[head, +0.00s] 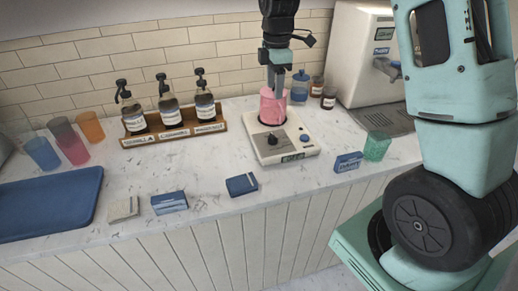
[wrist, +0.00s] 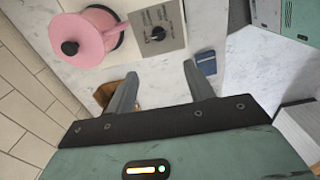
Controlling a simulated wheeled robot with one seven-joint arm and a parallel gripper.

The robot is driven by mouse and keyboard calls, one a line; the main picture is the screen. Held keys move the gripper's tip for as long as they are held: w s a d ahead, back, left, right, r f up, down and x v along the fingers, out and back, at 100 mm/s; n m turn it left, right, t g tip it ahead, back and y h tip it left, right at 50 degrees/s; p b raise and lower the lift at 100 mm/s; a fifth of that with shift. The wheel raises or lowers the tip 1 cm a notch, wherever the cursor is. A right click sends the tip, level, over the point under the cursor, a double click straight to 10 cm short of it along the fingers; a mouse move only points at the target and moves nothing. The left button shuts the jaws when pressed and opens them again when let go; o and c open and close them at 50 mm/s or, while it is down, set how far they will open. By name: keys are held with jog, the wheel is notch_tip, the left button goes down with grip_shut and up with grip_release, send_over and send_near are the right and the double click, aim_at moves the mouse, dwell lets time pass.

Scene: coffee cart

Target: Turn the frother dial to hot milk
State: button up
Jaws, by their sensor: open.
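The milk frother is a white base (head: 300,142) on the counter, with a pink jug (head: 273,108) at its back and a small display at its front. The frother dial (head: 272,141) is a black knob on a grey panel. In the wrist view the dial (wrist: 157,33) sits beyond my fingertips, right of the pink jug (wrist: 100,37). Its printed labels are too small to read. My gripper (head: 275,88) is open and empty, pointing down by the jug at the back of the frother. In the wrist view the gap of my gripper (wrist: 161,71) is apart from the dial.
A wooden rack (head: 174,132) with several pump bottles stands left of the frother. A white machine (head: 358,55) stands behind right. Small blue boxes (head: 242,185) (head: 348,161) and a green cup (head: 377,146) lie near the front. A blue tray (head: 50,205) is far left.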

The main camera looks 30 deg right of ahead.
aim_at(273, 135)
jog(key=f+p, duration=0.2)
jog(key=f, duration=0.6)
jog(key=f+p, duration=0.2)
jog(key=f, duration=0.7)
jog(key=shift+d+f, duration=0.2)
jog(key=shift+f, duration=0.1)
jog(key=c, duration=1)
